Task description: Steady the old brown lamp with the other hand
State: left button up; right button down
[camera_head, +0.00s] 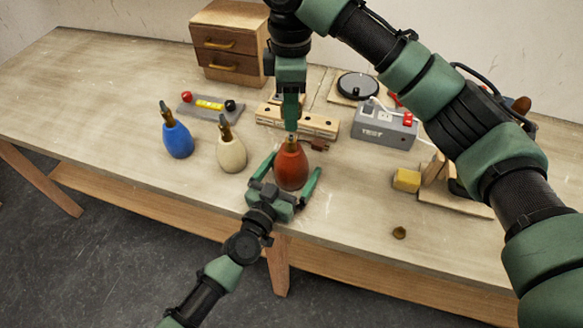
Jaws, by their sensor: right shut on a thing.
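The old brown lamp (291,167), a reddish-brown bottle-shaped base, stands upright near the front edge of the table. My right gripper (291,128) comes down from above and is shut on the top of this lamp; its fingers hide most of that top. My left gripper (291,174) reaches in from the front, low over the table edge. Its two fingers are spread, one on each side of the lamp body. A gap shows between the right-hand finger and the lamp; contact on the other side is hard to tell.
A blue lamp (178,140) and a cream lamp (231,154) stand to the left. Behind are a wooden block with holes (318,124), a drawer box (228,45) and a grey test box (385,130). A yellow block (407,180) lies right. The front-left tabletop is clear.

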pick_arm(q)
jog(key=shift+s, duration=0.1)
jog(key=v, duration=1.2)
